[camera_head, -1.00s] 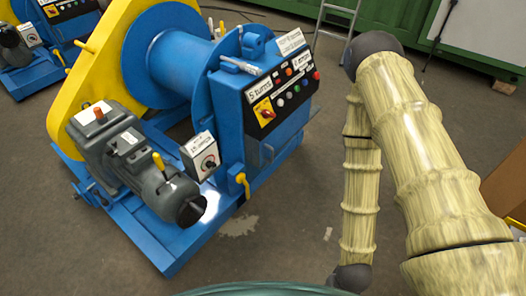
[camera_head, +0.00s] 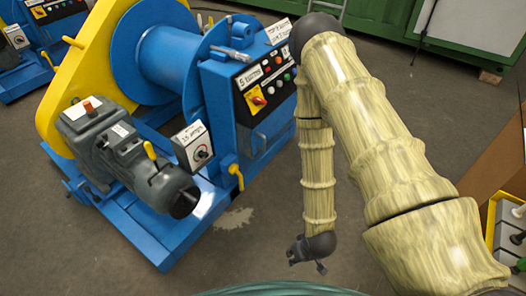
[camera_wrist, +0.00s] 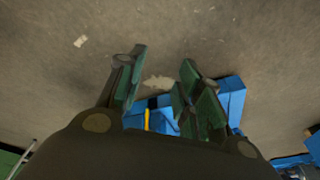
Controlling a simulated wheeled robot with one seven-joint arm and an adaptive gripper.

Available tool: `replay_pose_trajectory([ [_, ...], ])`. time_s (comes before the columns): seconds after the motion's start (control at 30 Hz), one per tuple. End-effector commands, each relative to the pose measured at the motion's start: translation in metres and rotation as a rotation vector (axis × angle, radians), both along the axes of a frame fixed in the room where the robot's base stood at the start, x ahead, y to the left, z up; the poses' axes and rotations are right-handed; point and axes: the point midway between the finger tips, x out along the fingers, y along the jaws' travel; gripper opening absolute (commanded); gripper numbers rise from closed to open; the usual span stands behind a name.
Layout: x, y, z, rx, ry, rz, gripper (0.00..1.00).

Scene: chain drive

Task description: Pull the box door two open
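A blue winch machine (camera_head: 175,65) with a big drum stands at the left. Its blue control box (camera_head: 225,120) carries a black panel with coloured buttons and a label that seems to read "5 turns". A small grey box (camera_head: 193,146) with a dial sits at the front. I cannot tell which part is box door two; no door stands visibly open. My gripper (camera_head: 308,256) hangs over bare floor, right of and apart from the winch. In the wrist view my gripper (camera_wrist: 163,65) shows two separated fingers with nothing between them; blue machine parts show beyond them.
A grey motor (camera_head: 125,150) and yellow levers stick out of the winch's front. A yellow-edged container (camera_head: 490,220) and a brown panel (camera_head: 495,155) stand at the right edge. A green wall (camera_head: 395,20) is at the back. The floor between is clear.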

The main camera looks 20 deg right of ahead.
Motion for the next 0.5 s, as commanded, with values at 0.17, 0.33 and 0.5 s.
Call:
replay_pose_trajectory([
  [0.17,0.087,-0.003,-0.044,0.048,-0.195,0.032,0.35],
  [0.33,0.16,-0.01,-0.061,0.089,-0.375,0.064,0.35],
  [0.5,0.229,-0.017,-0.068,0.127,-0.555,0.102,0.35],
])
